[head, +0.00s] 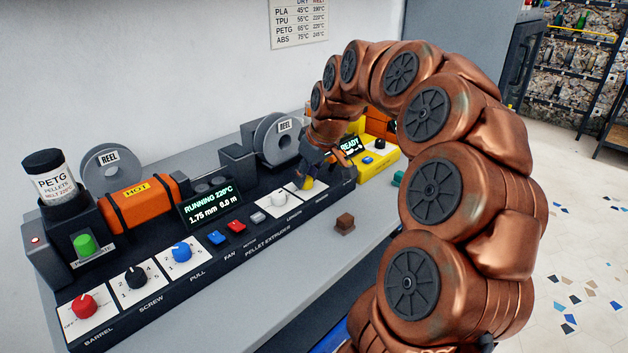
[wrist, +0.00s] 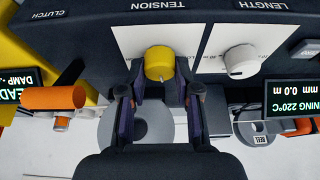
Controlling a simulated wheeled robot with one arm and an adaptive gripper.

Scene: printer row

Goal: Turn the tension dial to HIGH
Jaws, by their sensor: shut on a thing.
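The tension dial is a yellow knob (wrist: 159,62) on a white plate, with the word TENSION beside it, upside down in the wrist view. In the head view the yellow dial (head: 307,184) shows just under my gripper, at the right end of the black extruder panel. My gripper (wrist: 159,76) has one finger on each side of the knob and is shut on it. In the head view my gripper (head: 318,172) reaches down to the panel. The dial's scale is too small to read and partly covered by the fingers.
The white length knob (wrist: 241,61) sits beside the tension plate. A brown cube (head: 344,223) lies on the grey bench in front. A yellow machine (head: 378,165) stands to the right.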

